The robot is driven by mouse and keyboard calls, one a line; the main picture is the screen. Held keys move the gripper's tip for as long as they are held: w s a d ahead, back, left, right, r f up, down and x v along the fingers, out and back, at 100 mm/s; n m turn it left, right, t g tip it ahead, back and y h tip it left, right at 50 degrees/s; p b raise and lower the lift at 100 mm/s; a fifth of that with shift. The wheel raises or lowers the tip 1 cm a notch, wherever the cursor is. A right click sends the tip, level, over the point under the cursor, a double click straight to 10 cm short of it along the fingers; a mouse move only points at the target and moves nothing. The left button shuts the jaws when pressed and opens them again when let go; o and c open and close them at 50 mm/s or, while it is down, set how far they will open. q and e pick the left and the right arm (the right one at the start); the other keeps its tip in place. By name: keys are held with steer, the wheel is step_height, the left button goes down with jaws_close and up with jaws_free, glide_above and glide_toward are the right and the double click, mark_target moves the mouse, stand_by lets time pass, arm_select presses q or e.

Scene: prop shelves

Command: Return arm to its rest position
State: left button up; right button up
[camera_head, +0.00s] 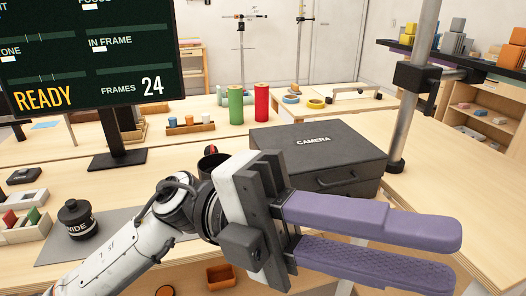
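My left arm (125,257) comes in from the lower left and reaches over the wooden table. My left gripper (449,255) is in the foreground, with its two purple fingers pointing right. The fingers are apart, with a gap and the lower finger's textured pad showing, and nothing is held between them. The gripper is in front of the black camera case (318,156) in the picture and covers part of its front; I cannot tell how close they are. My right gripper is not in view.
A monitor (85,55) stands at the left. A black lens pot (78,220) sits on a grey mat at the lower left. Green (236,104) and red (261,102) rolls stand behind the case. A metal post (412,100) rises at the right, beside a shelf of blocks.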

arm_select(q)
steer(key=w+a+f+n+t+h, duration=0.15)
steer(key=w+n+t+h, duration=0.25)
steer(key=w+n+t, duration=0.4)
steer(key=w+a+f+n+t+h, duration=0.1)
steer(key=w+a+n+t+h, duration=0.25)
steer(key=w+n+t, duration=0.45)
steer(key=w+a+f+n+t+y, duration=0.3)
steer(key=a+f+n+t+y, duration=0.1)
steer(key=f+n+t+y, duration=0.35)
steer(key=w+a+f+n+t+y, duration=0.3)
steer(key=f+n+t+y, duration=0.2)
steer(key=f+n+t, duration=0.4)
steer(key=s+a+f+n+g+y, duration=0.2)
steer(key=s+a+f+g+y, duration=0.1)
steer(key=f, duration=0.6)
steer(key=s+a+f+n+g+y, duration=0.3)
steer(key=a+f, duration=0.1)
steer(key=f, duration=0.5)
steer(key=s+a+f+n+g+y, duration=0.2)
steer(key=s+a+f+g+y, duration=0.1)
steer(key=f, duration=0.6)
steer(key=s+a+f+n+g+y, duration=0.1)
steer(key=s+a+f+g, duration=0.2)
steer(key=s+f, duration=0.5)
steer(key=shift+s+a+p, duration=0.2)
steer(key=shift+s+p, duration=0.1)
steer(key=shift+s, duration=0.8)
steer(key=shift+f, duration=0.1)
